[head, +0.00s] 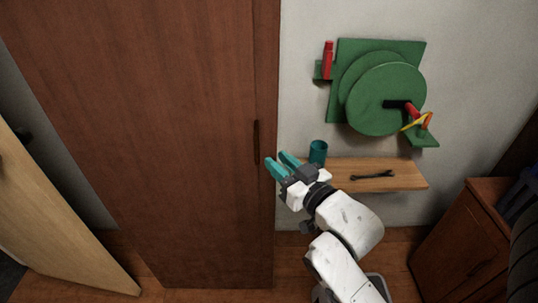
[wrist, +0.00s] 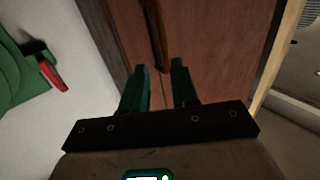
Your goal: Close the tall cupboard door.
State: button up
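The tall cupboard door (head: 165,130) is a large reddish-brown wooden panel filling the left middle of the head view. Its dark upright handle (head: 256,142) is near its right edge. The door looks shut or nearly shut; I cannot tell whether a small gap is left. My gripper (head: 281,164) is just right of and below the handle, by the cupboard's right edge. In the wrist view, its teal fingers (wrist: 160,78) are apart with nothing between them. They point toward the door (wrist: 215,45), and the handle (wrist: 155,35) shows just beyond the fingertips.
A wooden shelf (head: 400,178) on the right wall carries a teal cup (head: 318,152) and a dark wrench (head: 372,176). Above is a green disc-shaped fixture (head: 385,95) with red parts. A low brown cabinet (head: 465,240) stands right. A pale wooden door (head: 50,215) stands left.

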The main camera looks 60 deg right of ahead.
jog(key=shift+a+v, duration=0.25)
jog(key=shift+v, duration=0.85)
jog(key=shift+w+f, duration=0.1)
jog(key=shift+w, duration=0.05)
jog(key=s+a+f+n+g+y, duration=0.1)
jog(key=a+f+g+y, duration=0.2)
jog(key=f, duration=0.5)
jog(key=a+f+n+g+y, duration=0.1)
jog(key=a+f+g, duration=0.25)
jog(key=f, duration=0.45)
jog(key=s+a+f+n+g+y, duration=0.2)
jog(key=s+a+f+g, duration=0.5)
jog(key=s+f+g, duration=0.2)
jog(key=shift+s+a+f+y, duration=0.15)
jog(key=shift+s+f+y, duration=0.3)
jog(key=shift+s, duration=0.7)
